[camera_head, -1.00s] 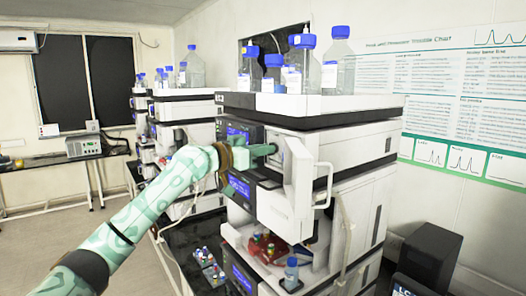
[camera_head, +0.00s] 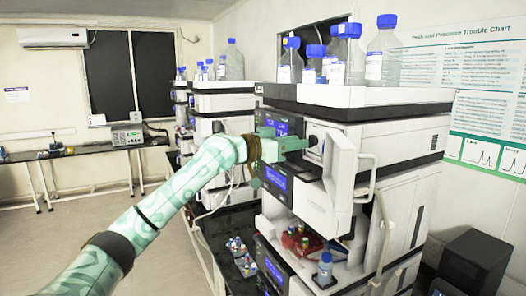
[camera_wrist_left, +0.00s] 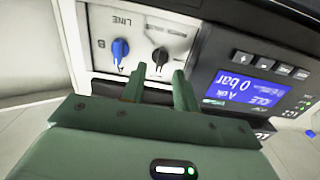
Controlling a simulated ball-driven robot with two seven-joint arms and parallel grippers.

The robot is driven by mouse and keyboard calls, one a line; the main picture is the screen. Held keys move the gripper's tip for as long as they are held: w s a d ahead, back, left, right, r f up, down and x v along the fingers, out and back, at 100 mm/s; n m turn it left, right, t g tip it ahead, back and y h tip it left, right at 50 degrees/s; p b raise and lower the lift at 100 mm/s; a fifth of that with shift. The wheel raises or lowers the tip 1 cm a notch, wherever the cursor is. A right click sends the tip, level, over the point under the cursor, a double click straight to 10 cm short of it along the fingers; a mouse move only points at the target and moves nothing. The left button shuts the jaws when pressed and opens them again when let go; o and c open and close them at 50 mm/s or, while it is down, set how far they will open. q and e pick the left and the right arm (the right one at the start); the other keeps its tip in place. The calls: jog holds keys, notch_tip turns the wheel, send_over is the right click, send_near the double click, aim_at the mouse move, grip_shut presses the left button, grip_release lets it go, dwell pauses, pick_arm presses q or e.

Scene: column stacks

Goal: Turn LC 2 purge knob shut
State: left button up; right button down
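The LC 2 stack (camera_head: 350,105) stands at the right, with a white door (camera_head: 342,165) swung open on one module. My left gripper (camera_head: 306,144) points into the opening beside that door. In the left wrist view, the upside-down panel has a black knob (camera_wrist_left: 160,57) and a blue knob (camera_wrist_left: 120,48) near a "LINE B" label. The fingers of my left gripper (camera_wrist_left: 159,76) are apart, with a gap in front of the black knob. Whether they touch it I cannot tell. No label reading purge is legible. My right gripper is not in view.
A lit display (camera_wrist_left: 240,88) reading 0 bar sits beside the knobs. Blue-capped bottles (camera_head: 345,55) stand on top of the stack. A small vial rack (camera_head: 240,255) lies on the dark bench below my arm. Another stack (camera_head: 215,105) stands behind.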

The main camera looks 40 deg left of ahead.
pick_arm(q)
jog(key=b+v, duration=1)
jog(key=v, duration=0.3)
jog(key=shift+s+a, duration=0.2)
jog(key=shift+s, duration=0.1)
